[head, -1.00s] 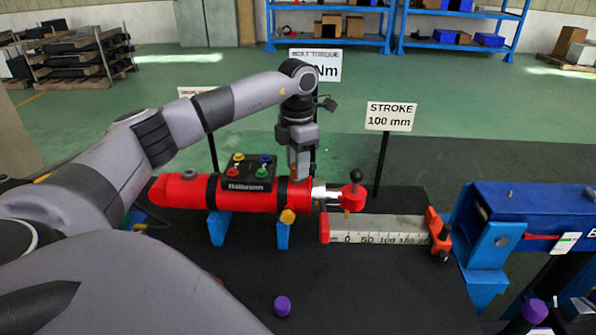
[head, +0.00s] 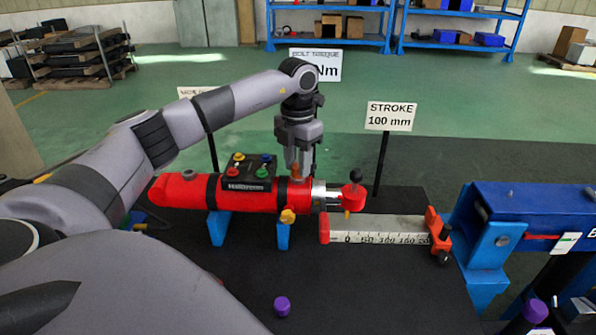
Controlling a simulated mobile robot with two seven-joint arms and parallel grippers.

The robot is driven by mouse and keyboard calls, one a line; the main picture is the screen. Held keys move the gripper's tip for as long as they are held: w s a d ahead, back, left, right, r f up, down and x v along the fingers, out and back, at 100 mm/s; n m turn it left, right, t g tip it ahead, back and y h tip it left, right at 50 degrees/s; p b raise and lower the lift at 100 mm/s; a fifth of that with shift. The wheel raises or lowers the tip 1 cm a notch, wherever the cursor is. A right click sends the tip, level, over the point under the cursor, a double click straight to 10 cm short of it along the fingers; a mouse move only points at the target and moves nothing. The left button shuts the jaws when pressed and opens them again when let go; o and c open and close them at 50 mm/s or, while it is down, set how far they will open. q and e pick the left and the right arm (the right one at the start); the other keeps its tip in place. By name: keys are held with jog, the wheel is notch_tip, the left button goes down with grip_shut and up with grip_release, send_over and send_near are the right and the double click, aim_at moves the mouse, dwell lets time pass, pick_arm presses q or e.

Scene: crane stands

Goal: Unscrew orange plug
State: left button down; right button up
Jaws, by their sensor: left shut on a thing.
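The red cylinder (head: 255,198) lies level on blue supports on the dark table, with a silver rod end at its right. My left gripper (head: 297,168) points straight down over the right part of the cylinder. It is shut on the orange plug (head: 296,170), which shows as a small orange-brown piece between the fingers at the cylinder's top. The fingers hide part of the plug, and I cannot tell whether it is still seated. My right gripper is not in view.
A black box with coloured buttons (head: 249,171) sits just left of the gripper. A ruler (head: 380,230) and a blue stand (head: 490,235) are to the right. A purple cap (head: 282,306) lies on the table.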

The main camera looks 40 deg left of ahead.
pick_arm(q)
jog(key=shift+r+n, duration=0.1)
jog(key=shift+n, duration=0.4)
jog(key=n, duration=0.3)
jog(key=shift+w, duration=0.1)
jog(key=shift+n, duration=1.1)
jog(key=shift+r, duration=0.1)
jog(key=shift+n, duration=2.6)
